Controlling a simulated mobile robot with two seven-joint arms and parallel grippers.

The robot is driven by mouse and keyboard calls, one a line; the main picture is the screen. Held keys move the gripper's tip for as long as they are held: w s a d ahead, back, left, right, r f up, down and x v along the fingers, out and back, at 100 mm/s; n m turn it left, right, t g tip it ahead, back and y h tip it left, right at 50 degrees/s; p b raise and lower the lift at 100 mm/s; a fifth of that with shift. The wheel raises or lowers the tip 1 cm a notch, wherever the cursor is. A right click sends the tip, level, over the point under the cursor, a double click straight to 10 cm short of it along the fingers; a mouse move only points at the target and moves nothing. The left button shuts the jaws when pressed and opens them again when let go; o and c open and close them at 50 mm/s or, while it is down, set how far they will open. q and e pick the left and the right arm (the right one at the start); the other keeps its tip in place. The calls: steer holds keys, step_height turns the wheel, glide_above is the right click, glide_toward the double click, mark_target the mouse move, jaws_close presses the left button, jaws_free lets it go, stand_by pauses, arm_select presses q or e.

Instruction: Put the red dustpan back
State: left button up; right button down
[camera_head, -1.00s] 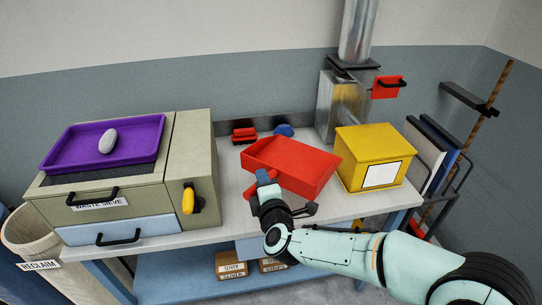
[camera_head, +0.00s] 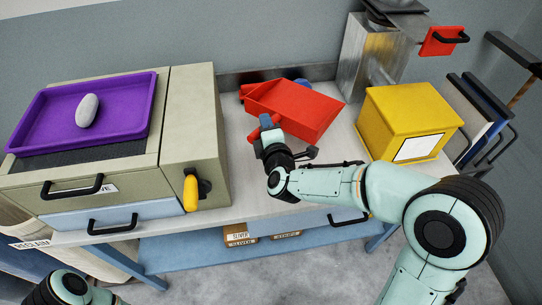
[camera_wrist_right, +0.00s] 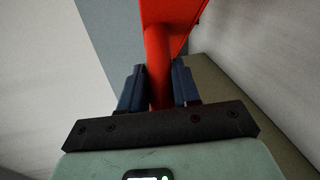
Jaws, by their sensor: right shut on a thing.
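The red dustpan (camera_head: 300,112) is over the bench top, left of the yellow box, with its open pan facing up and away from me. My right gripper (camera_head: 265,128) is shut on its handle at the near left. The right wrist view shows the round red handle (camera_wrist_right: 157,65) between the two dark fingers of my right gripper (camera_wrist_right: 159,80). I cannot tell whether the pan touches the bench. My left gripper is out of view; only a part of my left arm shows at the bottom left.
The waste sieve cabinet (camera_head: 195,125) with a purple tray (camera_head: 45,110) stands at left. The yellow box (camera_head: 400,110) and a metal duct (camera_head: 368,60) are at right. A red item (camera_head: 247,90) and a blue item (camera_head: 303,82) sit behind the dustpan, partly hidden. Bare bench (camera_head: 235,190) lies in front.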

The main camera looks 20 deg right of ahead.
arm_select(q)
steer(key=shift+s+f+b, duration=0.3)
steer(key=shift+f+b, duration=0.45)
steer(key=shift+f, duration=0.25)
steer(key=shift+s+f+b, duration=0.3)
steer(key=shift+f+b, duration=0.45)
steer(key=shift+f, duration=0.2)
arm_select(e)
steer(key=shift+w+f, duration=0.15)
steer(key=shift+f, duration=6.5)
steer(key=shift+f, duration=0.15)
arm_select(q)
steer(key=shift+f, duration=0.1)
arm_select(e)
steer(key=c, duration=0.8)
jaws_free()
